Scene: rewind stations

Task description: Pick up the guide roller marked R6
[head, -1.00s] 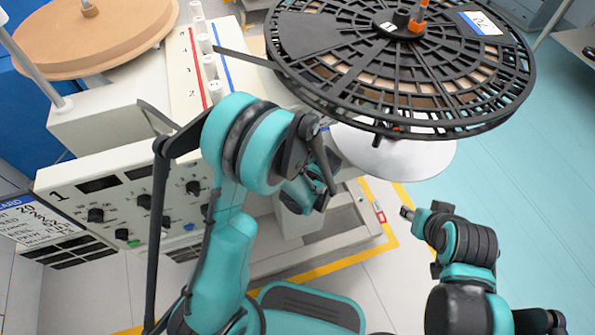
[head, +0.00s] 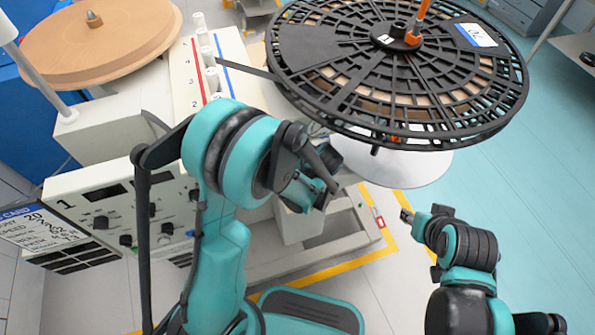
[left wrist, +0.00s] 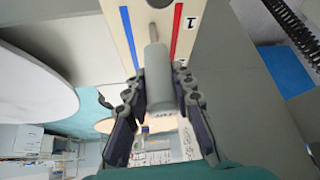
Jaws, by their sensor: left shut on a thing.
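In the left wrist view a grey cylindrical guide roller (left wrist: 158,72) stands between the fingers of my left gripper (left wrist: 158,88), which is shut on it. A thin shaft shows at its upper end. Small marking near its lower end is too blurred to read. Behind it is a cream panel with a red and a blue line and a "1". Whether the roller still touches the panel, I cannot tell. Several white rollers (head: 210,78) stand on the panel (head: 180,82). My right gripper (head: 406,215) seems to be the small dark end at right; its fingers are unclear.
A large black spoked reel (head: 400,75) overhangs the station beside my left arm. A brown disc (head: 100,45) lies at upper left. The control box (head: 115,205) with knobs stands at left. Clear teal floor (head: 510,190) lies to the right.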

